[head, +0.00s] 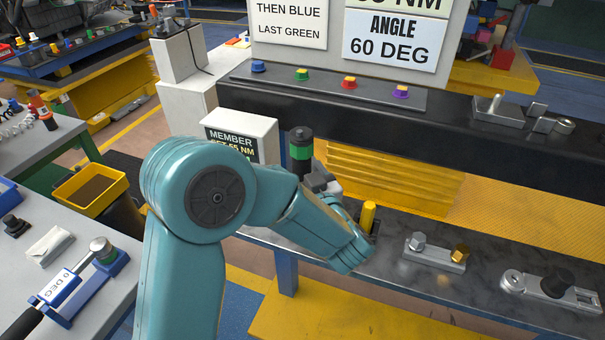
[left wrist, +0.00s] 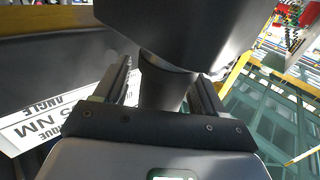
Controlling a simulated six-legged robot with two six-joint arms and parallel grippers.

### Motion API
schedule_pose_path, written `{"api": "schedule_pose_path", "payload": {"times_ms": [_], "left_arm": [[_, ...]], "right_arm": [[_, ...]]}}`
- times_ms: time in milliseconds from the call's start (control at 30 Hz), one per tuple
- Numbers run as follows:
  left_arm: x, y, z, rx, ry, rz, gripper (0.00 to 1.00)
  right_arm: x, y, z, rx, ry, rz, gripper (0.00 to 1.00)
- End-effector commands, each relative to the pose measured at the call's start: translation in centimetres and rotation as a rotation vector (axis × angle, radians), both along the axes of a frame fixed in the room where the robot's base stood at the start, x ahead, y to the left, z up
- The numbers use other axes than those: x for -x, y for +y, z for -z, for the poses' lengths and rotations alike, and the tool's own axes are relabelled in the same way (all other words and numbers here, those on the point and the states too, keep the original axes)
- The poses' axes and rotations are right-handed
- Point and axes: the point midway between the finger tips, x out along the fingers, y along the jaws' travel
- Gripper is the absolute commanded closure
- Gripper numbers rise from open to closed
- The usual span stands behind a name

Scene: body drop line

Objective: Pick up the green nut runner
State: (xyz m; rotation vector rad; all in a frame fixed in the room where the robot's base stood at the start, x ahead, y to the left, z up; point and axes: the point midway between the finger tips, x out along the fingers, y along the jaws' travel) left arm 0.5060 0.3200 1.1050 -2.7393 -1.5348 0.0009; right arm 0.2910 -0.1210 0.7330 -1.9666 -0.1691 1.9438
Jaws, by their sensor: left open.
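My right gripper is not in view.
A yellow tool (head: 368,217) stands on the dark bench (head: 390,262) close to my arm. A metal block with bolts (head: 434,252) and a wrench-like tool (head: 550,287) lie to the right. The sign box (head: 242,135) is just left of the runner. A yellow bin (head: 91,190) sits at left.

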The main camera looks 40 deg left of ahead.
Motion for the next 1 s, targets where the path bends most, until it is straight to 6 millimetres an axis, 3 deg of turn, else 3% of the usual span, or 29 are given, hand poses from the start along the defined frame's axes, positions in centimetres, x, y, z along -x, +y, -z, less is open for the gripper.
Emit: {"api": "schedule_pose_path", "payload": {"times_ms": [100,300,667,867,1000], "left_arm": [[0.0,-0.1,0.0,0.0,0.0,0.0,0.33],[0.0,-0.1,0.0,0.0,0.0,0.0,0.99],[0.0,-0.1,-0.6,-0.001,-0.006,0.0,1.0],[0.0,-0.1,-2.9,0.0,-0.011,0.0,1.0],[0.0,-0.1,-5.5,0.001,-0.013,0.0,1.0]], "right_arm": [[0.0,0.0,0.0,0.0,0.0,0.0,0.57],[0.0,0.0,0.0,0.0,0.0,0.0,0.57],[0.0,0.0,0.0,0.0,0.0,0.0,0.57],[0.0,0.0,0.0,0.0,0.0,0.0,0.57],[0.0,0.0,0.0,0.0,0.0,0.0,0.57]]}}
